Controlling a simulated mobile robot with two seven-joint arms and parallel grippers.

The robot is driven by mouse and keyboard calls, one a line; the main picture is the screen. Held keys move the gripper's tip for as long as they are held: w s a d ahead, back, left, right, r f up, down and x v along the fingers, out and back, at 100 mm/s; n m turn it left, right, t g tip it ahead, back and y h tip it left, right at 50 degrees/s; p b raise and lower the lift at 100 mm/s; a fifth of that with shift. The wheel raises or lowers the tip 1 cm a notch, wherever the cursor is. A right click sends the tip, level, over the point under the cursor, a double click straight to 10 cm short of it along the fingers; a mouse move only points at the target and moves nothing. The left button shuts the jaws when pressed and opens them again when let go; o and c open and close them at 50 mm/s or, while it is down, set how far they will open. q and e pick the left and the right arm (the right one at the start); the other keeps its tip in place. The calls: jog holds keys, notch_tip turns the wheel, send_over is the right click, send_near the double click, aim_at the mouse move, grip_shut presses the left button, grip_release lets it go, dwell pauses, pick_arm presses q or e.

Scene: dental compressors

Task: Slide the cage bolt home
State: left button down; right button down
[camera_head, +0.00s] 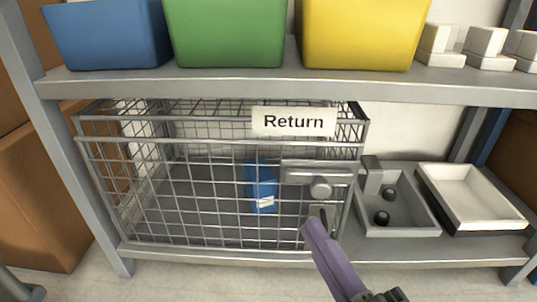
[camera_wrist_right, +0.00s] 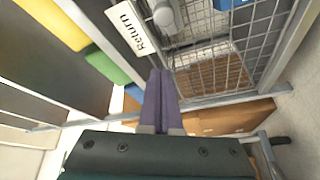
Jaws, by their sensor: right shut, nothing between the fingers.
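The wire cage (camera_head: 190,190) stands on the lower shelf with a "Return" sign (camera_head: 294,122) on its upper front. The bolt (camera_head: 321,187) is a grey plate with a round knob at the cage's right front; the knob also shows in the right wrist view (camera_wrist_right: 165,17). My right gripper (camera_head: 314,225) is shut and empty, just below the knob and apart from it in the head view. Its purple fingers (camera_wrist_right: 160,85) are together in the right wrist view. A blue item (camera_head: 262,186) with a white label is inside the cage. My left gripper is not in view.
A grey tray (camera_head: 405,222) with dark round knobs and a white tray (camera_head: 475,195) stand right of the cage. Blue (camera_head: 105,35), green (camera_head: 228,35) and yellow (camera_head: 362,35) bins line the upper shelf (camera_head: 200,87). Cardboard boxes (camera_head: 40,190) are at the left.

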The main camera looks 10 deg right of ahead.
aim_at(314, 196)
jog(key=b+x, duration=0.4)
jog(key=x, duration=0.5)
jog(key=d, duration=0.1)
jog(key=d+f+b, duration=0.1)
jog(key=d, duration=0.1)
jog(key=shift+s+d+f, duration=0.35)
jog(key=shift+s+f, duration=0.05)
jog(key=d, duration=0.1)
jog(key=s+d, duration=0.1)
jog(key=d, duration=0.1)
jog(key=shift+d+f, duration=0.1)
jog(key=shift+d, duration=0.15)
jog(key=shift+s+p, duration=0.15)
jog(key=shift+p, duration=0.15)
